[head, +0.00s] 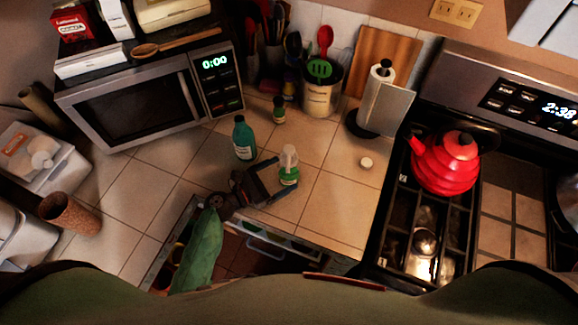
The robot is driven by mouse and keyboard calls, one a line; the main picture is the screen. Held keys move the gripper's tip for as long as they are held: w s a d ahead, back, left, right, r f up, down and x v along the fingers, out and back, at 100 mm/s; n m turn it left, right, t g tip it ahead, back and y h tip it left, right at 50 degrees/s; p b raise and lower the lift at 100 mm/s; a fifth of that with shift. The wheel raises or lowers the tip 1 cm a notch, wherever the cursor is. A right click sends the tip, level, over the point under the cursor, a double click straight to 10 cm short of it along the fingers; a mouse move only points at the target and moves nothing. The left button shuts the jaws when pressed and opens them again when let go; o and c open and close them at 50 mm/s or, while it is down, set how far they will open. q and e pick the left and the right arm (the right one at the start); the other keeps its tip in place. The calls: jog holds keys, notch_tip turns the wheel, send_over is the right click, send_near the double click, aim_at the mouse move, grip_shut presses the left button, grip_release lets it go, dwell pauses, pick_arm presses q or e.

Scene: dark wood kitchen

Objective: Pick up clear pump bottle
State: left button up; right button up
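My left gripper (283,175) comes in from the lower left. It is open, with one finger on the far-left side of the bottle and the other on its near side. The bottle is at the fingertips; I cannot tell whether they touch it. My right gripper is not in view.
A teal bottle (244,138) stands close behind my gripper, and a small green bottle (279,110) farther back. A microwave (140,105) is at the left. A paper towel holder (380,100) and a stove with a red kettle (446,165) are right. Counter right of the bottle is mostly clear.

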aim_at(295, 160)
pick_arm(q)
jog(key=shift+x, duration=2.85)
jog(key=c, duration=1.2)
jog(key=shift+o, duration=0.2)
notch_tip(295, 160, up, 4)
jog(key=shift+a+f+p, duration=0.1)
jog(key=shift+p, duration=0.35)
jog(key=s+d+r, duration=0.6)
jog(key=d+r, duration=0.1)
jog(key=d, duration=0.3)
jog(key=shift+s, duration=0.15)
jog(key=shift+a+f, duration=0.1)
